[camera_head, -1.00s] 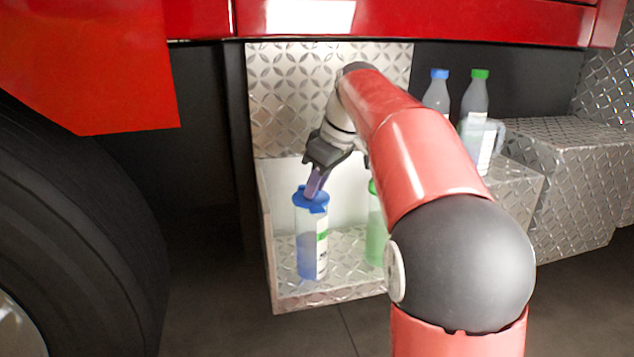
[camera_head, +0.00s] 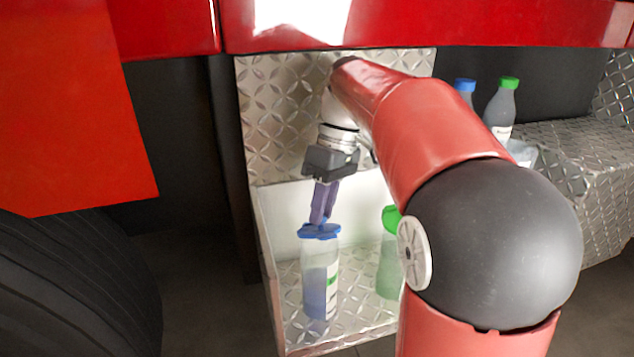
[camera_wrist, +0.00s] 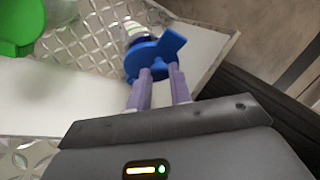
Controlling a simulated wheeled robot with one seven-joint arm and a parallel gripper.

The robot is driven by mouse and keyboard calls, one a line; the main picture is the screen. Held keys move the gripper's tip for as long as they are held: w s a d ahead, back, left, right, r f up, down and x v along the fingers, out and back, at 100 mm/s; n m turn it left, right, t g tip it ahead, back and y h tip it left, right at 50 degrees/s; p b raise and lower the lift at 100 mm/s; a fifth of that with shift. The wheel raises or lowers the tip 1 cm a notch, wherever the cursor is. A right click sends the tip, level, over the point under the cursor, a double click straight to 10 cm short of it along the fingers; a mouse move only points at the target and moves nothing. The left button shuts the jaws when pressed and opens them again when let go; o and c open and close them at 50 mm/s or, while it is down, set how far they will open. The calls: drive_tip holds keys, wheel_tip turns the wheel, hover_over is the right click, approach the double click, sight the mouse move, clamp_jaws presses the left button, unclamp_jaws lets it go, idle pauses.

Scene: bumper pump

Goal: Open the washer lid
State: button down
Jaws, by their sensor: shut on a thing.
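The blue washer lid (camera_head: 314,232) sits on top of a clear bottle (camera_head: 318,285) with blue liquid, standing upright in a diamond-plate compartment. My gripper (camera_head: 320,220) points down from above, its purple fingers shut on the raised part of the lid. In the wrist view the blue lid (camera_wrist: 142,60) with its flat tab lies at the fingertips (camera_wrist: 160,74). The lid still looks seated on the bottle's mouth; the exact grip is partly hidden by the fingers.
A green-lidded container (camera_head: 391,220) stands close on the right, partly behind my arm; its lid (camera_wrist: 16,26) fills the wrist view's corner. Two capped bottles (camera_head: 503,110) stand farther right. The red body edge (camera_head: 420,32) overhangs above. The compartment's left wall (camera_head: 266,245) is close.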

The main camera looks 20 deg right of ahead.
drive_tip(key=shift+w+r+g+p, duration=0.25)
drive_tip(key=shift+g+p, duration=0.05)
drive_tip(key=shift+p, duration=0.2)
drive_tip(key=shift+f, duration=0.1)
drive_tip(key=c, duration=1.3)
unclamp_jaws()
drive_tip(key=shift+o, duration=0.2)
drive_tip(key=shift+f, duration=0.1)
